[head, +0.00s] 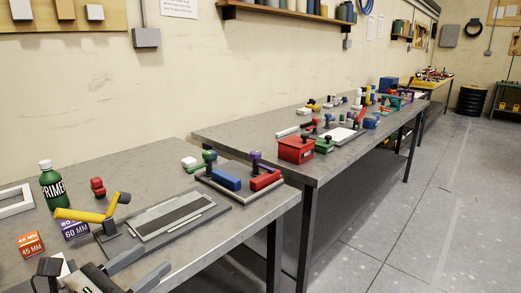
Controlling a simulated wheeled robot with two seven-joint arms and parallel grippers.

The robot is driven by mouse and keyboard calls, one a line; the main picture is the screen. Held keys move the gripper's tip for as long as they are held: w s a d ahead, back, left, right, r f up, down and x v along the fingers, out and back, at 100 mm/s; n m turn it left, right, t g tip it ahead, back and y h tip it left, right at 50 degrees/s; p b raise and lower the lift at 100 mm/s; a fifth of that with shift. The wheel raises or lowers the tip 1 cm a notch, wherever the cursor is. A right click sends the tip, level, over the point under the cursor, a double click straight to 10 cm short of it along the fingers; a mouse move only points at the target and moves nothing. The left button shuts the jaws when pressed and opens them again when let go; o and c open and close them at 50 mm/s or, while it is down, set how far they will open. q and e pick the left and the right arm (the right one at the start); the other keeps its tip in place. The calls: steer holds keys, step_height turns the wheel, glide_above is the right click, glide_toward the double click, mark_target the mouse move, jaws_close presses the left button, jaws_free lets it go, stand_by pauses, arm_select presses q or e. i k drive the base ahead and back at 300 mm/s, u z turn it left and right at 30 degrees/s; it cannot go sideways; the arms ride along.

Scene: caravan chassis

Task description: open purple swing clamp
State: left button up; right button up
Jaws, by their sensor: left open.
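A purple swing clamp (257,157) stands upright on a dark base plate (238,197) near the right end of the near bench. It is just behind a red block (265,181), and its lower part is partly hidden. I cannot tell its exact arm position. A similar green-topped clamp (209,157) stands to its left by a blue block (226,178). My left gripper (139,267) is open at the bottom left, over the front edge of the bench, well short of the purple clamp. My right gripper is not in view.
A second bench (240,135) with many parts stands beyond. The floor to the right is clear.

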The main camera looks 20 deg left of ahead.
mark_target(255, 155)
steer(key=i, duration=1.25)
